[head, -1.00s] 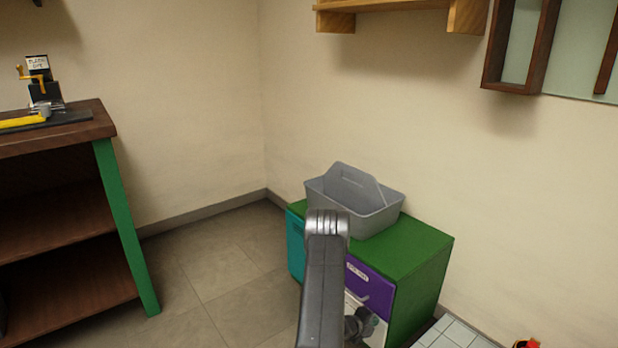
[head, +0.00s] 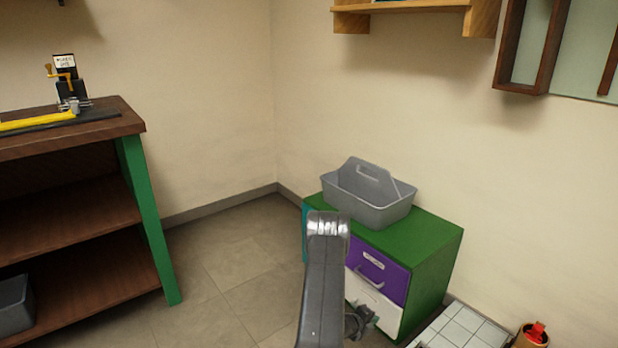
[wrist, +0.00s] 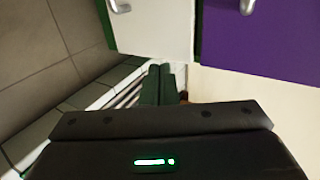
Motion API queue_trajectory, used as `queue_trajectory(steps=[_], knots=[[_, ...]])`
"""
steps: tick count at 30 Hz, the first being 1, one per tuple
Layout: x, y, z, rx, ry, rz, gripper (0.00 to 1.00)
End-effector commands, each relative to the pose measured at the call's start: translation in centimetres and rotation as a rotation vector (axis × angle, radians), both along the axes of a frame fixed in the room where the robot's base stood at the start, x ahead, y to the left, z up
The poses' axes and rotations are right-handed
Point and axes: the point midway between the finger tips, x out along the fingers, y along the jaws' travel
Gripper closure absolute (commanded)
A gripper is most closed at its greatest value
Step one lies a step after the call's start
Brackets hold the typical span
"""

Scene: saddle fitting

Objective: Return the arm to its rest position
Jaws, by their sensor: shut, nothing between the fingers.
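My arm stands upright in the lower middle of the head view. Its gripper (head: 360,322) shows only partly behind the arm link, low in front of the green cabinet (head: 425,240). In the wrist view my gripper's dark fingers (wrist: 159,70) are together with nothing between them. Beyond them are the cabinet's white drawer (wrist: 152,25) and purple drawer (wrist: 240,35), with metal handles. No object is in the gripper.
A grey tote (head: 370,205) stands on the cabinet. A workbench (head: 125,125) with a green leg is at left, a grey bin (head: 14,305) on its lower shelf. A white tiled surface (head: 465,330) and a round container (head: 532,336) are at lower right. Floor between bench and cabinet is clear.

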Motion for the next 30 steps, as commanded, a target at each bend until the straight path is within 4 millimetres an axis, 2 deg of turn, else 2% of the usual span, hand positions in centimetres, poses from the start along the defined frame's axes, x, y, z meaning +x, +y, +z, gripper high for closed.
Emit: queue_trajectory(steps=[7, 18, 24, 30], knots=[[-2.3, 3.1, 0.4, 0.0, 0.004, 0.004, 1.0], [-6.0, 7.8, 3.6, 0.0, 0.002, 0.005, 1.0], [-7.3, 9.5, 4.7, -0.001, 0.001, 0.003, 1.0], [-7.8, 10.0, 5.0, -0.001, 0.001, 0.0, 1.0]])
